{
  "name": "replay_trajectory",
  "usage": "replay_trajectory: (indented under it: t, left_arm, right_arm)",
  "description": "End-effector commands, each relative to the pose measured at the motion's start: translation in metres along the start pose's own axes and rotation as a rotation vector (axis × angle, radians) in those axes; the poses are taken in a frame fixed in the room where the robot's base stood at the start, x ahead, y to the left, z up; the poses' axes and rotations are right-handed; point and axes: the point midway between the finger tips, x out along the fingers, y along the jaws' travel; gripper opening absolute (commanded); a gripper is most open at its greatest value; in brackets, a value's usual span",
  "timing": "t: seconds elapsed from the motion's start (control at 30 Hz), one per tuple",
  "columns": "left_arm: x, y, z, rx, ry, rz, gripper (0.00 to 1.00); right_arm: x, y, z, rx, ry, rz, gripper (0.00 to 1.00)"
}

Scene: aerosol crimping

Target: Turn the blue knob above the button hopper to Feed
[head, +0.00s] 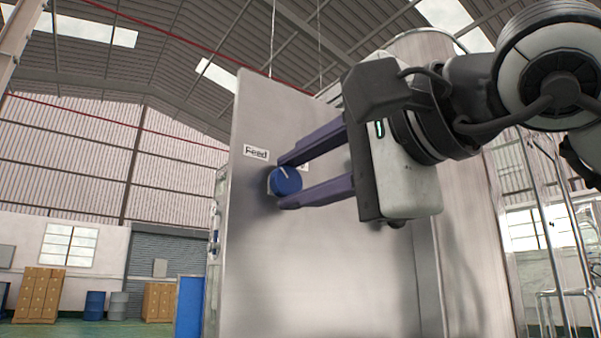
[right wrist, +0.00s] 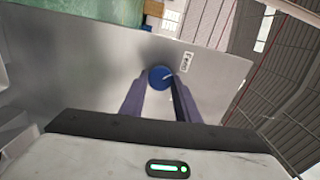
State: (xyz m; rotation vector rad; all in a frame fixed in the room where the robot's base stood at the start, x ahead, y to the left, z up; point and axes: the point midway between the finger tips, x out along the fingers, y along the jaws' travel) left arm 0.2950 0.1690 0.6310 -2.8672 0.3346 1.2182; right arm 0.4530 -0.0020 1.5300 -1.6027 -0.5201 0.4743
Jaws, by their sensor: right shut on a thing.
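The blue knob (head: 286,181) sits on the upright grey metal panel (head: 300,265), with a white pointer line on its face. The line points up and to the left, toward the "Feed" label (head: 256,152). A second label to the right is mostly hidden behind a finger. My right gripper (head: 287,180) reaches in from the right and is shut on the knob, one purple finger above and one below. In the right wrist view the knob (right wrist: 160,76) sits between the fingertips, and the label (right wrist: 187,62) shows beside it. My left gripper is not in view.
A large metal cylinder (head: 425,48) stands behind the panel. Pipes and railings (head: 555,220) are at the right. Blue drums (head: 95,305) and stacked boxes (head: 38,295) stand far back left. The panel face below the knob is clear.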

Motion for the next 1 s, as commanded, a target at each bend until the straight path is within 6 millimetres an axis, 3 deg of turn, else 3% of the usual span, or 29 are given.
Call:
replay_trajectory:
  t: [0.57,0.6,0.7,1.0]
  left_arm:
    - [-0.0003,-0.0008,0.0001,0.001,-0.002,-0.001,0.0]
    - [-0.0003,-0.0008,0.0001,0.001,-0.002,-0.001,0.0]
    - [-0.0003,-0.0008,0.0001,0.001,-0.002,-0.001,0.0]
    - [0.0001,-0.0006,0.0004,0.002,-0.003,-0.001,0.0]
  right_arm:
    - [-0.0002,0.0001,0.001,-0.038,-0.002,0.0,0.07]
    - [-0.0002,0.0001,0.001,-0.038,-0.002,0.0,0.31]
    - [-0.0001,0.0001,0.0009,-0.038,-0.002,0.0,0.47]
    - [-0.0009,0.0001,0.0005,-0.036,-0.001,0.0,0.48]
